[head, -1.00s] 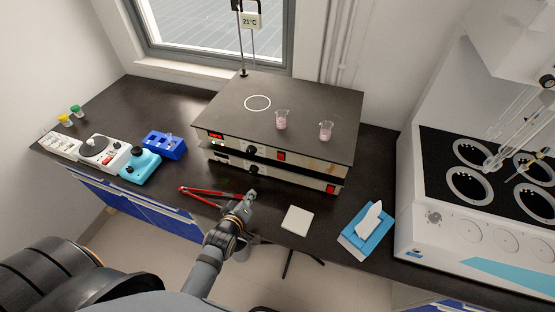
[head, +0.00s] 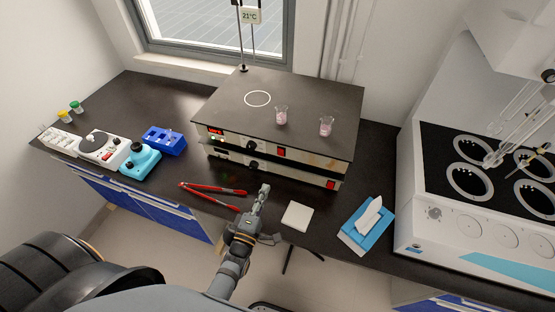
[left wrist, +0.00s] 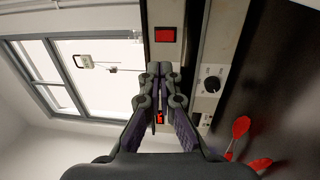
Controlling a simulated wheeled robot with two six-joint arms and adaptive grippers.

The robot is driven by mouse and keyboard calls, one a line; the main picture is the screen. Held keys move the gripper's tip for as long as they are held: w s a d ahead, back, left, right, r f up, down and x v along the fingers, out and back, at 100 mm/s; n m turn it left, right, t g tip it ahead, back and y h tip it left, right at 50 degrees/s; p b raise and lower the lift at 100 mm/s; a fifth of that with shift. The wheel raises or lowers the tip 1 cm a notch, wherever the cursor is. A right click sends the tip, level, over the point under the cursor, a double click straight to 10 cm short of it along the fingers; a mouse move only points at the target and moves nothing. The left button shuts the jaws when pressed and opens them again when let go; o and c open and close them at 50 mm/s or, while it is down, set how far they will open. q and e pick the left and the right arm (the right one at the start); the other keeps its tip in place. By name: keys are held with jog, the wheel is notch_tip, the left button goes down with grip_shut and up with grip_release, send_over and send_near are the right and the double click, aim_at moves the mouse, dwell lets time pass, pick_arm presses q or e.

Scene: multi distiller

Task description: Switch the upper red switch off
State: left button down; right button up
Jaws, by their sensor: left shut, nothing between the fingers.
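Two hotplates are stacked on the dark bench. The upper red switch (head: 281,152) is on the front panel of the upper hotplate (head: 230,140); it also shows in the left wrist view (left wrist: 165,35), beyond my fingertips. A second red switch (head: 330,185) is on the lower hotplate's panel. My left gripper (head: 264,188) is shut and empty, in front of the stack, below and left of the upper switch in the head view. In the left wrist view its fingertips (left wrist: 160,70) point at the upper panel, apart from the switch in the picture. My right gripper is not in view.
Red tongs (head: 215,190) lie left of my gripper, and a white pad (head: 297,216) lies right of it. Two beakers (head: 281,115) stand on the upper hotplate. A blue tissue box (head: 362,236) is farther right. A black knob (left wrist: 211,84) protrudes from the lower panel.

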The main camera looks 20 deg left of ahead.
aim_at(280, 152)
pick_arm(q)
jog(key=w+b, duration=0.2)
jog(key=w, duration=0.2)
jog(key=w+b, duration=0.2)
jog(key=w, duration=0.2)
jog(key=w+r+b, duration=0.1)
jog(key=w+b, duration=0.1)
jog(key=w, duration=0.2)
jog(key=shift+w+d+r, duration=0.1)
jog(key=shift+w+d, duration=0.1)
jog(key=shift+w+r, duration=0.15)
jog(key=shift+w, duration=0.25)
jog(key=shift+r, duration=0.15)
jog(key=p, duration=0.2)
jog(key=r+p, duration=0.1)
jog(key=shift+w+r+g+p, duration=0.1)
jog(key=shift+w+g+p, duration=0.2)
jog(key=shift+p, duration=0.1)
jog(key=shift+s+f, duration=0.1)
jog(key=shift+f, duration=0.4)
jog(key=shift+b, duration=0.3)
